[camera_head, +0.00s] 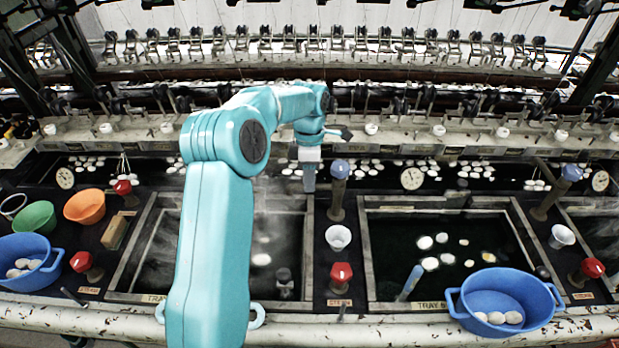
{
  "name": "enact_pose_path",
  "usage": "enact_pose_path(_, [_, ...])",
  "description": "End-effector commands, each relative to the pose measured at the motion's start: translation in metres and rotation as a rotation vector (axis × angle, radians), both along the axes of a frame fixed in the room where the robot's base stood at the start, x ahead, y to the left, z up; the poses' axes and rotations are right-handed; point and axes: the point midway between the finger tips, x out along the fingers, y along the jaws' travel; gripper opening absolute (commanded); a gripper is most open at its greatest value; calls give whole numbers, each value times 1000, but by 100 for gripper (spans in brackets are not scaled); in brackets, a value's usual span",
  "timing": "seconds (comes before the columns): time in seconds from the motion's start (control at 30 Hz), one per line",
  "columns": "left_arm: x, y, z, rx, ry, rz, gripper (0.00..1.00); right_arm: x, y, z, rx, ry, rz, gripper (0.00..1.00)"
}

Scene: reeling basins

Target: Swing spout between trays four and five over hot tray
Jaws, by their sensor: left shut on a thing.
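The spout post with a blue cap (339,170) stands on the dark divider between two sunken trays. The left tray (146,245) holds dark water with a pale haze like steam. The right tray (368,262) holds dark water with several white cocoons. My left gripper (309,186) points down just left of the blue cap, near the back right corner of the left tray. Its fingers are shut; the part of the spout between them is hardly visible. My right gripper is not in view.
A white cup (338,238) and a red knob (341,274) sit on the divider. A blue basin (504,298) stands front right. Orange (85,205), green (35,217) and blue (28,250) bowls stand left. Reeling machinery fills the back.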

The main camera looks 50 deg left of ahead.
Motion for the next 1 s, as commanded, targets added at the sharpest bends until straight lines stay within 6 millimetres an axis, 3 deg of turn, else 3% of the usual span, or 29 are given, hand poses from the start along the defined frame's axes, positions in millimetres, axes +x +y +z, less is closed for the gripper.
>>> enact_pose_path(0.13, [0,0,1,0,-2,7,0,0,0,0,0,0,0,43])
enact_pose_path(0.17, [0,0,1,-1,-1,7,22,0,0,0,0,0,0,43])
enact_pose_path(0.23, [0,0,1,-1,-1,6,44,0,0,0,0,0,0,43])
enact_pose_path(0.53, [0,0,1,-2,0,3,44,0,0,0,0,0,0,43])
enact_pose_path(0.67, [3,2,12,0,-3,4,44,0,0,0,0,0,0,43])
enact_pose_path(0.77, [5,5,32,1,-5,4,44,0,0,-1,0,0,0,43])
enact_pose_path(1.0, [14,14,98,0,-6,4,44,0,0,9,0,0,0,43])
